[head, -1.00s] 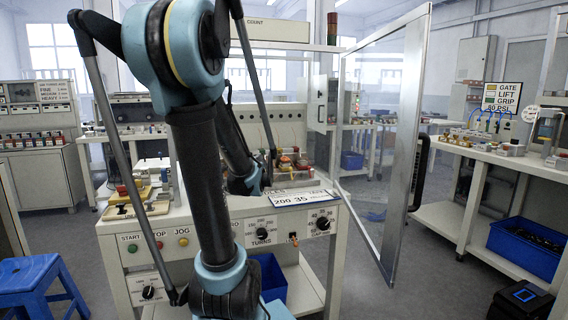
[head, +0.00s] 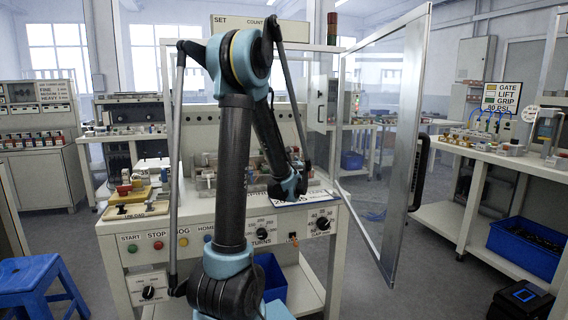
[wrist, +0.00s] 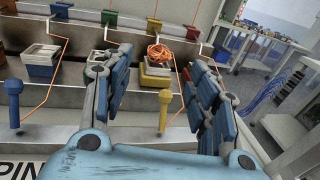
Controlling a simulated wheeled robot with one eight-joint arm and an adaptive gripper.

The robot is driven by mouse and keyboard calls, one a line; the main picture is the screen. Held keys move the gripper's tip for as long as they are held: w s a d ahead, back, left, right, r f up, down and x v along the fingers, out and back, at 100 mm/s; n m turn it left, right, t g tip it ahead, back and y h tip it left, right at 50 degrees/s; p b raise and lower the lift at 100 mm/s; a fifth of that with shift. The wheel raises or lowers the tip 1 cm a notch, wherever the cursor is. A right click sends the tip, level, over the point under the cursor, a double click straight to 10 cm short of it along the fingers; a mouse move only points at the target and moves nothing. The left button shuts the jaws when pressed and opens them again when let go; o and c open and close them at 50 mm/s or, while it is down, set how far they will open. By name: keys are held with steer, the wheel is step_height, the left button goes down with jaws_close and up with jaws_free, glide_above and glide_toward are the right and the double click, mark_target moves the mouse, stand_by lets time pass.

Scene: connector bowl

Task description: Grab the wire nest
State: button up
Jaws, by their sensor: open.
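The wire nest is an orange tangle of wire (wrist: 159,53) at the upper middle of the wrist view. It sits on top of a small pale and yellow block or bowl (wrist: 156,78). My gripper (wrist: 155,68) is open, one finger to the left of the nest and one to the right in the picture. The gap between the fingers looks empty; how far the nest is beyond the fingertips I cannot tell. In the head view my gripper (head: 290,187) is small and dark over the machine bench, and I cannot make out the nest there.
A pale square container (wrist: 41,55) and a blue peg (wrist: 14,100) stand left, with a yellow peg (wrist: 163,108) near the fingers. Thin orange wires run along the stepped rack. A clear framed door (head: 385,130) stands open right of the bench. A blue stool (head: 35,285) is at left.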

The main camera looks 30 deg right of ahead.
steer(key=x, duration=1.2)
steer(key=shift+w+d, duration=0.25)
steer(key=shift+w, duration=0.05)
steer(key=shift+c, duration=0.6)
steer(key=c, duration=0.8)
